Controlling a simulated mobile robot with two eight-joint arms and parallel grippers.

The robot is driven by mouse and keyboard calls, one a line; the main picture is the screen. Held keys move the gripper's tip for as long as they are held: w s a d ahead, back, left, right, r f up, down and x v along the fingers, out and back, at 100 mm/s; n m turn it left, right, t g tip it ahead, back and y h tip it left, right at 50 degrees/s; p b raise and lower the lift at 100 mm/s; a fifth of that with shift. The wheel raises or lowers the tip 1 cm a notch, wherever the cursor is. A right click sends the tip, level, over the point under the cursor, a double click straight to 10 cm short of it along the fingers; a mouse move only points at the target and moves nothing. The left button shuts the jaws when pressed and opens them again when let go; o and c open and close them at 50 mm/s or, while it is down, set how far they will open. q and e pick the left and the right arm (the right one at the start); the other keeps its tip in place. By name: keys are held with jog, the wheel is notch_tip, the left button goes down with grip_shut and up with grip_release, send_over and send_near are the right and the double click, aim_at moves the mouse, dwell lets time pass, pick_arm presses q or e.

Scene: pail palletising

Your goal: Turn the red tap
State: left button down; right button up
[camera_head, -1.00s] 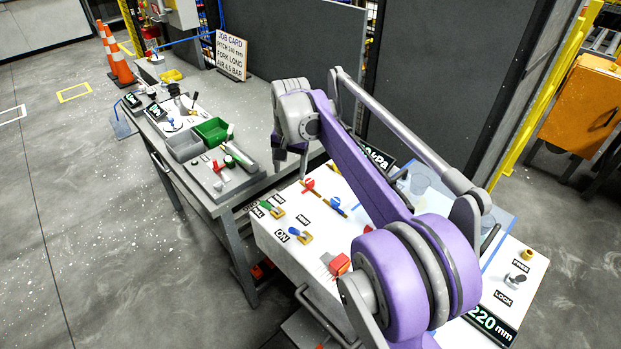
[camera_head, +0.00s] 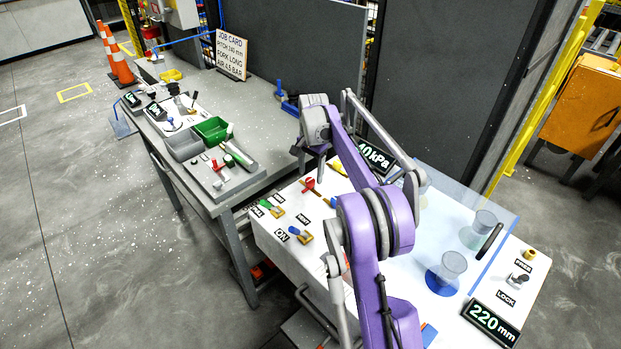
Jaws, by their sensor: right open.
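The red tap (camera_head: 309,184) sits on a short brass pipe on the white panel top, left of my purple right arm. My right gripper (camera_head: 311,160) is open and hangs above and behind the red tap in the picture. It appears apart from the tap, with nothing seen between its fingers. My left gripper is out of view.
The white panel (camera_head: 270,236) also bears a green-handled valve (camera_head: 267,204), a blue-handled valve (camera_head: 297,232), a 220 mm display (camera_head: 492,323) and a clear upright sheet (camera_head: 490,215). A grey workbench (camera_head: 228,203) with green bin (camera_head: 211,130) stands left.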

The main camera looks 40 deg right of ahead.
aim_at(308, 185)
jog(key=shift+f, duration=1.3)
grip_shut()
